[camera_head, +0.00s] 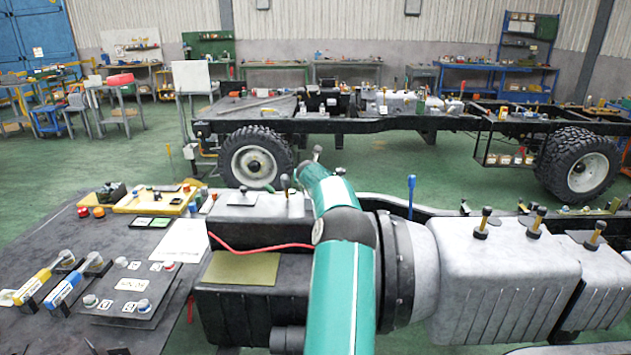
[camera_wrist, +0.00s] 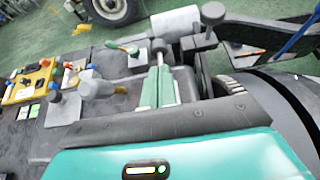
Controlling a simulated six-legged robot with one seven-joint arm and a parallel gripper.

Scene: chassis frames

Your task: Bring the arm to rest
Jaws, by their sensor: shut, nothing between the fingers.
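My teal arm (camera_head: 341,290) rises from the bottom of the head view and bends at a dark joint over the chassis. Its far end reaches past the black engine block, and my fingers cannot be made out there. In the wrist view my gripper (camera_wrist: 158,88) shows as two pale green fingers side by side. They are shut with nothing between them. They point out over the chassis parts, above a dark surface with grey knobs. I cannot tell whether they touch anything.
A grey gearbox (camera_head: 490,285) with upright bolts lies right of my arm. A black block (camera_head: 250,300) with a red cable is on the left. A bench (camera_head: 60,235) holds a control panel (camera_head: 130,290) and a yellow tray (camera_head: 155,203). A wheeled chassis (camera_head: 390,122) stands behind on open green floor.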

